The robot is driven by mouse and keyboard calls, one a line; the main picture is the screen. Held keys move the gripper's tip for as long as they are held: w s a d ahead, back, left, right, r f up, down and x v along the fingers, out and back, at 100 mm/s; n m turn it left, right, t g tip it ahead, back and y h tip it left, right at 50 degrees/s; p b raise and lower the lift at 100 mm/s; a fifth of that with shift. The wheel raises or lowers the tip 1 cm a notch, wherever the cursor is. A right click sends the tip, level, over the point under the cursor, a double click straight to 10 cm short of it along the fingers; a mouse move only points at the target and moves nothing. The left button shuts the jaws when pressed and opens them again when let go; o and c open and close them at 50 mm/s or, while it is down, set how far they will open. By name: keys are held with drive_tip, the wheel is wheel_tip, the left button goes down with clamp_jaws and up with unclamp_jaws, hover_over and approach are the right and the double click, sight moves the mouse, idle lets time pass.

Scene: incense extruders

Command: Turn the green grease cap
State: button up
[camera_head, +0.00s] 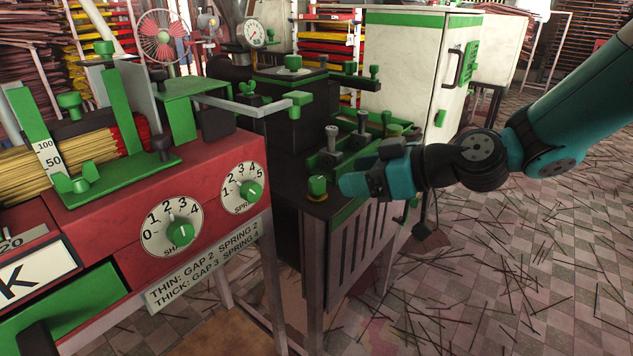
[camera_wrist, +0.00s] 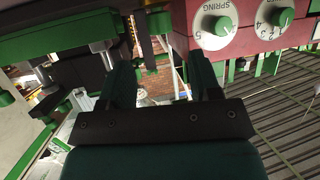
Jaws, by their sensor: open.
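A small green cap (camera_head: 317,185) with a brass-coloured base sits upright on the near corner of the dark machine, in the middle of the head view. It looks like the grease cap. My gripper (camera_head: 350,184) is just to the right of it, pointing left. The head view does not settle whether a finger touches it. In the wrist view my gripper (camera_wrist: 163,72) has its two dark teal fingers apart, with nothing clearly held between them. I cannot surely pick out the cap in the wrist view.
Green-trimmed fittings and upright bolts (camera_head: 332,135) rise behind my gripper. A white cabinet (camera_head: 405,65) stands at the back. The tiled floor (camera_head: 500,270) at right is strewn with thin sticks.

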sight(320, 180)
drive_tip(key=x, duration=0.8)
drive_tip(key=shift+w+a+f, duration=0.1)
drive_tip(key=shift+a+f, duration=0.1)
drive_tip(key=shift+a, duration=0.05)
drive_tip(key=c, duration=0.9)
